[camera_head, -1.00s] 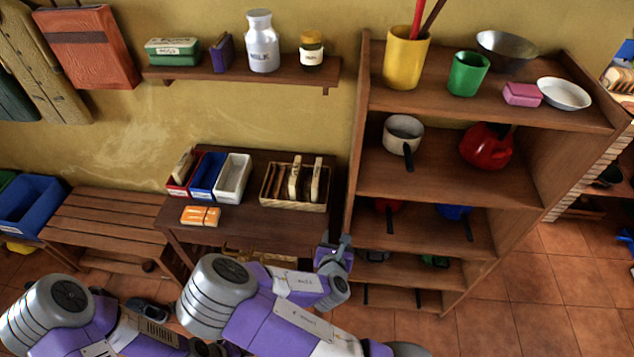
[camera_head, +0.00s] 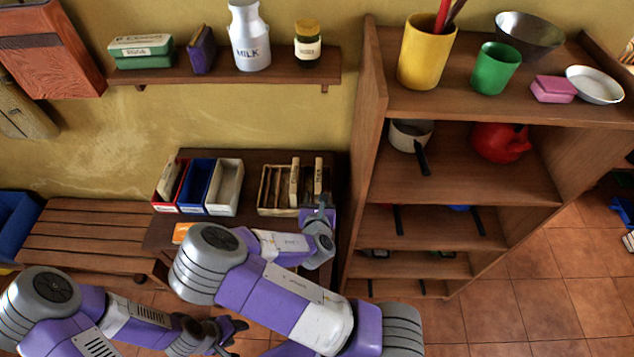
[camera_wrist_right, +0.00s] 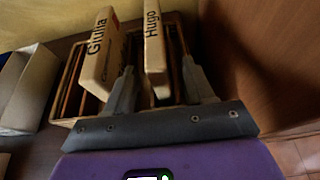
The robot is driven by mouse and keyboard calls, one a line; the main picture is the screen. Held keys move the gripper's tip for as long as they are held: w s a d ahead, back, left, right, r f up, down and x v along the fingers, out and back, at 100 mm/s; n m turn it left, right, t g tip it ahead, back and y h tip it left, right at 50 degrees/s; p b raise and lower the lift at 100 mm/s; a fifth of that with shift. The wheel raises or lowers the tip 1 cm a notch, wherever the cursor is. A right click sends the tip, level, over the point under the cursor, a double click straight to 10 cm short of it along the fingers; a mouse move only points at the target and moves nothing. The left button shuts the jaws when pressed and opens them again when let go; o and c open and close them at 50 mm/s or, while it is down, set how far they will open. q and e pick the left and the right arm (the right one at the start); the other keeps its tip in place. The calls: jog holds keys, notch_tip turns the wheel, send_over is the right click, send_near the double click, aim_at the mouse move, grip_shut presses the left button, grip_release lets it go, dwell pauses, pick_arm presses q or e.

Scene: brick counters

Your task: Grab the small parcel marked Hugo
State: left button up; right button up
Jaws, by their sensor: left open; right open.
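The Hugo parcel (camera_wrist_right: 154,40) is a small tan block with its name in dark letters. It stands upright in a slotted wooden rack (camera_wrist_right: 72,85), to the right of a like parcel marked Giulia (camera_wrist_right: 100,48). In the head view the Hugo parcel (camera_head: 318,174) is the right one in the rack (camera_head: 266,190); its name is too small to read there. My right gripper (camera_wrist_right: 158,66) is open, with a finger on either side of the Hugo parcel's lower part; I cannot tell if they touch it. It also shows at the rack in the head view (camera_head: 318,208). My left gripper (camera_head: 236,328) is open and empty, low in front of the table.
Red (camera_head: 168,181), blue (camera_head: 195,184) and white (camera_head: 225,187) bins stand left of the rack on the dark table. A tall wooden shelf unit (camera_head: 370,110) rises close on the right. A wall shelf (camera_head: 220,74) hangs above. A slatted bench (camera_head: 85,235) is at left.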

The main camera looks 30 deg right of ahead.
jog(key=x, duration=0.5)
jog(key=shift+w+r+b, duration=0.1)
jog(key=shift+r+b, duration=0.05)
jog(key=shift+b, duration=0.15)
grip_shut()
